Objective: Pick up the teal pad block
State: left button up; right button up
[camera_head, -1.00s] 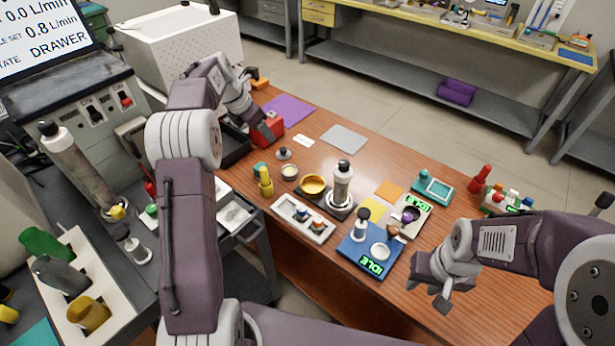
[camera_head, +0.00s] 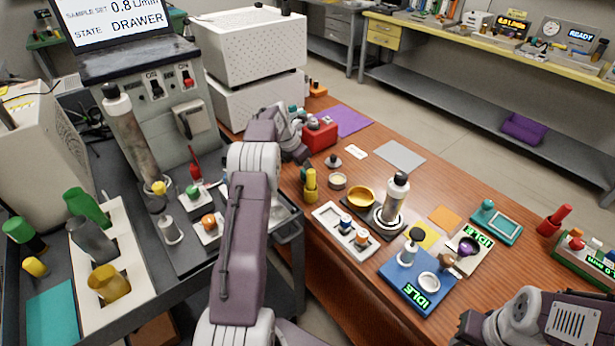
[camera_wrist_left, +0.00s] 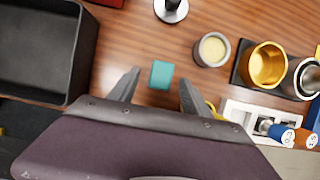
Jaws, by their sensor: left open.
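The teal pad block (camera_wrist_left: 161,75) lies on the wooden table in the left wrist view. It sits between the two spread fingers of my left gripper (camera_wrist_left: 160,79), with gaps on both sides. In the head view a bit of the block (camera_head: 305,170) shows behind the yellow-topped piece (camera_head: 311,186), just below my left gripper (camera_head: 301,153). My left gripper is open and empty. My right gripper (camera_head: 470,325) is at the bottom right of the head view, cut off by the edge; its fingertips are hidden.
A black tray (camera_wrist_left: 78,55) lies left of the block and a cream-filled cup (camera_wrist_left: 212,49) to its right. A small round-based stand (camera_wrist_left: 171,12) is behind it. A gold bowl (camera_head: 360,197) and white rack (camera_head: 346,238) stand nearby. A red box (camera_head: 320,135) is beyond the gripper.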

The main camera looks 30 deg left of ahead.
pick_arm(q)
jog(key=x, duration=0.3)
jog(key=shift+w+d+f, duration=0.1)
jog(key=shift+w+f, duration=0.1)
jog(key=shift+f, duration=0.1)
pick_arm(e)
jog(key=shift+f, duration=0.5)
pick_arm(q)
jog(key=shift+s+r, duration=0.1)
jog(key=c, duration=0.4)
grip_shut()
pick_arm(e)
jog(key=shift+r, duration=0.1)
